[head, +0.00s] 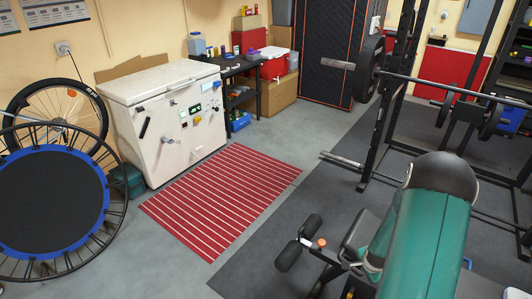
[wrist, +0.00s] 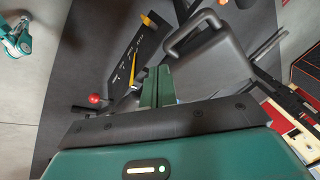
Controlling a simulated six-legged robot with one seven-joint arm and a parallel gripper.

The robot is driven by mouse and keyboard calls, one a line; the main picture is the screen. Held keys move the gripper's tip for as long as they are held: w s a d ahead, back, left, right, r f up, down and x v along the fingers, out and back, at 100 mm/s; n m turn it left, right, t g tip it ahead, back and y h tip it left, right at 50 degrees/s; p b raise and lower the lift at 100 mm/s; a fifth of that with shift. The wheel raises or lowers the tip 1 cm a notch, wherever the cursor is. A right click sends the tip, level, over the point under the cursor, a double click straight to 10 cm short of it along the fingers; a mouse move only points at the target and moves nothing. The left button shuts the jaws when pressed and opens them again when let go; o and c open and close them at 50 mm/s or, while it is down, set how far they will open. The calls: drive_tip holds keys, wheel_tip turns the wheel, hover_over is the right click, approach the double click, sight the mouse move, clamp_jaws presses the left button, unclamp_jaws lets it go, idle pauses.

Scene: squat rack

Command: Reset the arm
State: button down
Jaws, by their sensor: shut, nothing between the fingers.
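My gripper (wrist: 157,88) shows in the wrist view as green fingers beyond a dark bar and my green wrist housing. The fingers are together with nothing between them. They point toward black gym equipment (wrist: 205,45) with a padded or framed end; I cannot tell how far apart they are. In the head view, my green arm with its dark rounded joint fills the lower right, and my gripper is not seen there.
A squat rack (head: 383,110) with a barbell (head: 455,87) stands beyond my arm. A bench (head: 345,245) with rollers is beside it. A white chest freezer (head: 165,120), a trampoline (head: 50,203) and a wheel (head: 62,112) stand left. The red striped mat (head: 222,198) is clear.

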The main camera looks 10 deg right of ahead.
drive_tip(key=w+a+r+n, duration=0.1)
drive_tip(key=a+r+n, duration=0.3)
drive_tip(key=r, duration=0.5)
drive_tip(key=w+a+r+n+t, duration=0.1)
drive_tip(key=a+r, duration=0.5)
drive_tip(key=r, duration=0.3)
drive_tip(key=w+a+r+n, duration=0.1)
drive_tip(key=a+r+n, duration=0.3)
drive_tip(key=r, duration=0.5)
drive_tip(key=s+a+r+n+t+y, duration=0.1)
drive_tip(key=s+a+r+n+y, duration=0.1)
drive_tip(key=s+a+r+n, duration=0.6)
drive_tip(key=s+a+r, duration=0.7)
drive_tip(key=s+a, duration=0.1)
drive_tip(key=s, duration=0.1)
drive_tip(key=shift+r, duration=0.15)
